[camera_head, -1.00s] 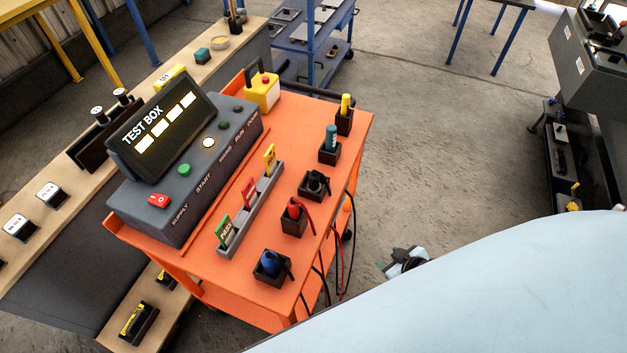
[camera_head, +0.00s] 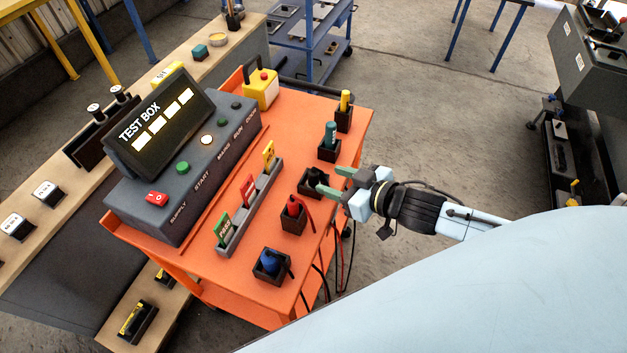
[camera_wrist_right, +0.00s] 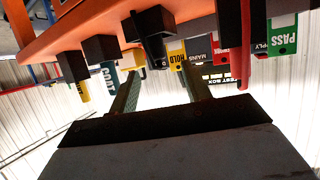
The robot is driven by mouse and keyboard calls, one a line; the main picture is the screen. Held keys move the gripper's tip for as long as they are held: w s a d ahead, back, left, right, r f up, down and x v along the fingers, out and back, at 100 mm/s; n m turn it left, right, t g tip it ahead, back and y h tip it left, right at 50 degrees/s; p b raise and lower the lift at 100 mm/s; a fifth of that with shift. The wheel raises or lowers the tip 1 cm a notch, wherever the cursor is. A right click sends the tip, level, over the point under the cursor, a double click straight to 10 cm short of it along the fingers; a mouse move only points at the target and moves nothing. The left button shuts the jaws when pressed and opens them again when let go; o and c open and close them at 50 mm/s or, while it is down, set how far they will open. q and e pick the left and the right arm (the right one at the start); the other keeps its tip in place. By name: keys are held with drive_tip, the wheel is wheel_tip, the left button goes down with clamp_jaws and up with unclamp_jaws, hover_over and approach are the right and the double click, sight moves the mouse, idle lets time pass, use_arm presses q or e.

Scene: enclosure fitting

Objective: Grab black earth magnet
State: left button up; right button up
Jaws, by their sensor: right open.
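The black earth magnet (camera_head: 317,174) sits in a small black holder (camera_head: 306,191) on the orange cart top, between the red and teal pieces. It also shows upside down in the wrist view (camera_wrist_right: 154,50), ahead of my fingers. My right gripper (camera_head: 329,179) reaches in from the right over the cart edge, its green fingers apart and level with the magnet. One fingertip partly overlaps the holder in the head view. The gripper is open and empty; whether it touches the magnet cannot be told. My left gripper is not in view.
A red clip (camera_head: 293,207) and a blue clip (camera_head: 269,261) stand in holders towards the front. A teal piece (camera_head: 330,134) and a yellow piece (camera_head: 345,99) stand behind. A grey card rack (camera_head: 235,237) and the test box (camera_head: 188,170) lie to the left. Cables hang off the right edge.

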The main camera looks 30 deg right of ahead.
sight(317, 173)
drive_tip(key=shift+b+x, duration=0.45)
drive_tip(key=shift+x, duration=4.1)
drive_tip(key=shift+d, duration=0.25)
clamp_jaws()
